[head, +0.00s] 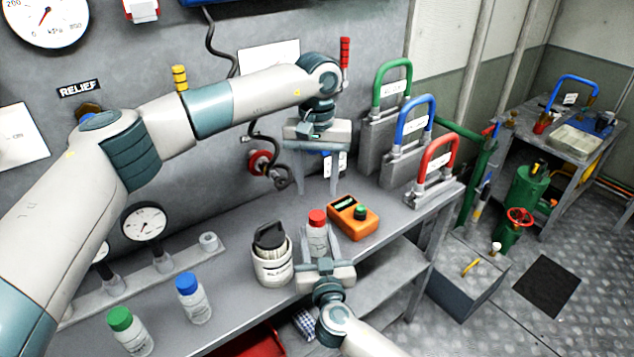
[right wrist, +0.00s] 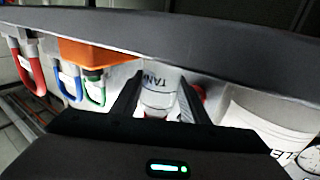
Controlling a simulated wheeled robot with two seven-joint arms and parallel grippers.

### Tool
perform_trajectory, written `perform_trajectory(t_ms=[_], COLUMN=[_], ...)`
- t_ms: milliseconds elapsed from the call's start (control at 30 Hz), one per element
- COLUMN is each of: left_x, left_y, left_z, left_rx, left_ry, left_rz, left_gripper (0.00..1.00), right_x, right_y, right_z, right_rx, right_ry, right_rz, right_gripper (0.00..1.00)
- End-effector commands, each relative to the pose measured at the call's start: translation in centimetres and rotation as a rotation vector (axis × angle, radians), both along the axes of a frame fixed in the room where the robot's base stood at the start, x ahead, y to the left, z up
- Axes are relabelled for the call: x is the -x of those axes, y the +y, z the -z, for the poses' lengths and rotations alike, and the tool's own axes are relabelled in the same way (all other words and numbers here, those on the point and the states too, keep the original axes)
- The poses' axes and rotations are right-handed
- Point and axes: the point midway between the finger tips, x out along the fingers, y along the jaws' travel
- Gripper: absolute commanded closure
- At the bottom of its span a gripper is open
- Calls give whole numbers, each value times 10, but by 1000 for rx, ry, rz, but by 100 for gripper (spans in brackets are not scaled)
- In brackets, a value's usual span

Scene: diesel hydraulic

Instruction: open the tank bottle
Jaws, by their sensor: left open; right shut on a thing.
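The tank bottle (head: 317,239) is a small clear-white bottle with a red cap (head: 317,217), upright on the grey bench. Its label, reading "TANK", shows in the right wrist view (right wrist: 158,90). My right gripper (head: 319,250) comes from the bench's front and is shut on the bottle's body, with one finger on each side. My left gripper (head: 318,188) is open and empty, pointing down above and slightly behind the red cap, apart from it. The cap is on the bottle.
An orange meter (head: 352,216) lies close right of the bottle. A white tub (head: 272,266) with strips and a black item stands close left. Blue-capped (head: 193,300) and green-capped (head: 128,330) bottles stand farther left. Green, blue and red padlocks (head: 437,170) line the right side.

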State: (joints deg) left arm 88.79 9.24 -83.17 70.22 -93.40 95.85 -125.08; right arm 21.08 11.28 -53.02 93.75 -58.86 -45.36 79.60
Motion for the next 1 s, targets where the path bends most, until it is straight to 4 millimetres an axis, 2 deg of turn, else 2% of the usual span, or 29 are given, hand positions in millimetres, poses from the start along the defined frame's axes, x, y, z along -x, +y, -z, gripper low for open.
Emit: perform_trajectory(t_ms=[200,400,1000], left_x=[0,0,0], left_y=[0,0,0], left_z=[0,0,5], left_rx=[0,0,0], left_ry=[0,0,1], left_rz=[281,420,449], left_gripper=[55,55,55], right_x=[0,0,0], right_y=[0,0,0], right_z=[0,0,0], right_rx=[0,0,0], right_ry=[0,0,0], right_rz=[0,0,0], right_gripper=[100,100,100])
